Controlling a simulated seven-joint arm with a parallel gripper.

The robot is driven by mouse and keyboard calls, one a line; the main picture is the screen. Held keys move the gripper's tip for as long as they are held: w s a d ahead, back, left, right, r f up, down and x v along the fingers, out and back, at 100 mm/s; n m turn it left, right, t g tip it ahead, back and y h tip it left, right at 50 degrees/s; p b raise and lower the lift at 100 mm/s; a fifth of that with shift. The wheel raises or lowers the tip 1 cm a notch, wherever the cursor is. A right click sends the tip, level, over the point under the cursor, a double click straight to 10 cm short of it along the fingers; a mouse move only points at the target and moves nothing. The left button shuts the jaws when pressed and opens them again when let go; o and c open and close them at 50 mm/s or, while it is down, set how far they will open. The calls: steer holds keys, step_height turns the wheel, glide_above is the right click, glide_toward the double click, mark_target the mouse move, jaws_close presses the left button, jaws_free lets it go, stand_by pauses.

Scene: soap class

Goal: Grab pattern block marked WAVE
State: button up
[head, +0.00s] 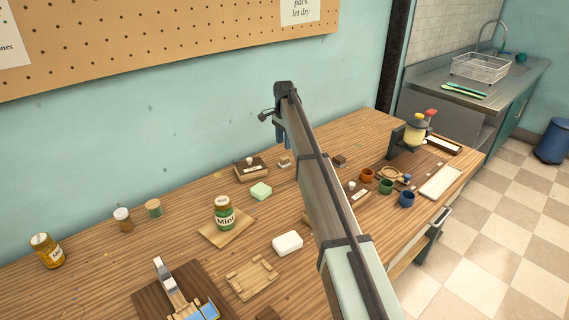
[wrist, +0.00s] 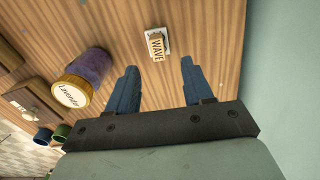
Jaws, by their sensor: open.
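The pattern block marked WAVE (wrist: 157,46) is a small wooden block with dark letters. It sits on a small white base on the wooden table, at the top middle of the wrist view. A small pale-and-wood piece in the head view (head: 284,162) looks like the same block, but its marking is too small to read. My gripper (head: 281,140) is above the table near that piece. In the wrist view my gripper (wrist: 157,80) has its two blue fingers wide apart with nothing between them. The block lies beyond the fingertips, between their lines.
A purple jar with a Lavender lid (wrist: 85,80) stands close to my left finger in the wrist view. In the head view, a wooden box (head: 251,171), a green soap (head: 261,191) and a Mint jar (head: 224,214) are nearby. The teal wall (head: 170,120) rises behind.

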mark_target(284, 157)
steer(key=shift+s+d+f, duration=0.1)
steer(key=shift+s+f, duration=0.05)
steer(key=shift+f, duration=3.6)
steer(key=shift+c, duration=0.2)
jaws_close()
